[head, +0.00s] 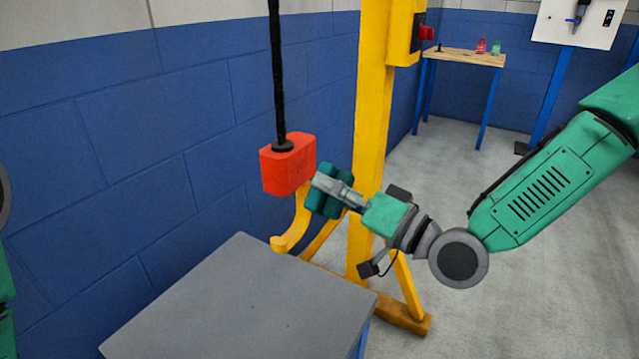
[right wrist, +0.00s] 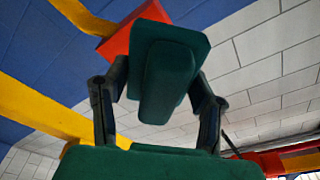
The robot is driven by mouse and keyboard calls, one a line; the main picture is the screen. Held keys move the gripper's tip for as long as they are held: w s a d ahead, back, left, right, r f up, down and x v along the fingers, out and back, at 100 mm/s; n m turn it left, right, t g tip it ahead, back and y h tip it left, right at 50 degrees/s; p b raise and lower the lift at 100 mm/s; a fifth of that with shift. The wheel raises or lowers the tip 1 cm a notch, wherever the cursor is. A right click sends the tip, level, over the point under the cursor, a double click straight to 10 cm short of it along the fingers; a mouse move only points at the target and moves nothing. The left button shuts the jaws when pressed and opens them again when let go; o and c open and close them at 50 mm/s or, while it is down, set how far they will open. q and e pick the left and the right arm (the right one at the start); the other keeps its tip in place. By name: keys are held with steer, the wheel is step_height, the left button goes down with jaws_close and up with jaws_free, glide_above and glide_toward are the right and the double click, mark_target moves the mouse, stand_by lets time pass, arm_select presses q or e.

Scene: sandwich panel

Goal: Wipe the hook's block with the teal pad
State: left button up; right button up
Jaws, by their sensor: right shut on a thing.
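The hook's block (head: 287,165) is red and hangs from a black cable, with a yellow hook (head: 293,232) below it. My right gripper (head: 330,187) is shut on the teal pad (head: 343,175), just right of the block. In the right wrist view the pad (right wrist: 168,75) sits between my right gripper's fingers (right wrist: 160,95), and part of the red block (right wrist: 125,38) shows behind it. I cannot tell whether pad and block touch. Only bits of my left arm show at the left edge; its gripper is out of view.
A yellow post (head: 372,120) stands behind the pad on a yellow base. A grey-topped table (head: 240,300) is below the hook, its top bare. A wooden table (head: 460,57) with small red and green items stands far back. A blue wall (head: 130,150) runs behind the block.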

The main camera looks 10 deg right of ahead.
mark_target(290, 174)
stand_by(0.3)
steer(key=v, duration=0.3)
steer(key=shift+d+r+p, duration=0.15)
steer(key=shift+p, duration=0.15)
steer(key=shift+w, duration=0.1)
stand_by(0.3)
steer(key=b+x, duration=0.1)
steer(key=x, duration=0.6)
steer(key=shift+s+a+f, duration=0.3)
steer(key=shift+a+f, duration=0.05)
steer(key=shift+a, duration=0.05)
steer(key=shift+x, duration=0.95)
stand_by(0.4)
steer(key=shift+f, duration=0.1)
